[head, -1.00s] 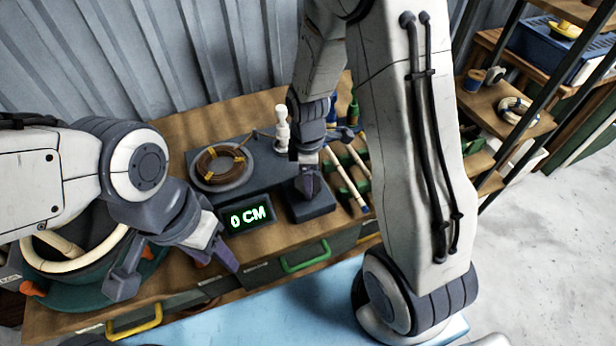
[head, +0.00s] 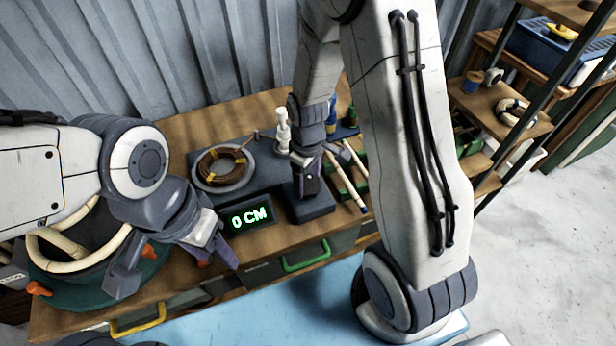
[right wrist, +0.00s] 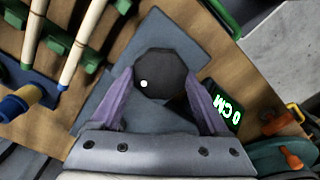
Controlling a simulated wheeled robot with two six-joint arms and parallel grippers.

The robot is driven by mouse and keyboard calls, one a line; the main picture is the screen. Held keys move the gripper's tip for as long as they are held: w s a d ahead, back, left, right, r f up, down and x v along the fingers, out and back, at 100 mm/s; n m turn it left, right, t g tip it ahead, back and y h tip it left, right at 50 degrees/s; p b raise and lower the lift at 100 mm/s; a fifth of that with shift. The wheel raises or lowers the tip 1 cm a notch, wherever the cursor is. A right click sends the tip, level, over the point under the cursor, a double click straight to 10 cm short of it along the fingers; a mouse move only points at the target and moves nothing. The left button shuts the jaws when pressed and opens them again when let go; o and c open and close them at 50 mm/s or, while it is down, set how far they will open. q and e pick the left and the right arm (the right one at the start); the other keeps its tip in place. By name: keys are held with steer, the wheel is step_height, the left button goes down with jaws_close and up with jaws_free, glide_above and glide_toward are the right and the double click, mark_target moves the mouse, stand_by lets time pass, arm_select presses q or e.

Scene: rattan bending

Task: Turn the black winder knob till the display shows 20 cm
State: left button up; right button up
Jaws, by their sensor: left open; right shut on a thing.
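The black winder knob (right wrist: 160,75) is a dark, faceted disc with a white dot near its left edge in the right wrist view. My right gripper (right wrist: 163,88) is shut on it, one purple finger on each side. In the head view my right gripper (head: 309,190) points down at the winder's dark base, and the knob is mostly hidden there. The display (head: 250,216) reads 0 CM in green; it also shows in the right wrist view (right wrist: 223,108). A coil of brown rattan (head: 222,167) lies on the winder's round plate. My left gripper (head: 180,272) is open and empty, left of the display.
A green round stand with pale rattan rings (head: 75,245) is at the bench's left. Pale rods (head: 347,175) lie in green holders right of the winder. A white peg-like post (head: 282,130) stands behind. Shelves (head: 505,110) are at the far right.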

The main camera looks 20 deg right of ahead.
mark_target(308, 184)
steer(key=m, duration=0.3)
steer(key=shift+r+m+p, duration=0.1)
steer(key=shift+m+p, duration=0.25)
steer(key=shift+m, duration=0.05)
steer(key=m, duration=0.3)
steer(key=shift+p, duration=0.3)
steer(key=m, duration=0.4)
steer(key=shift+m+p, duration=0.5)
steer(key=shift+m, duration=1.5)
steer(key=o, duration=1.2)
steer(key=shift+o, duration=0.2)
step_height(308, 184, up, 10)
steer(key=shift+r, duration=0.2)
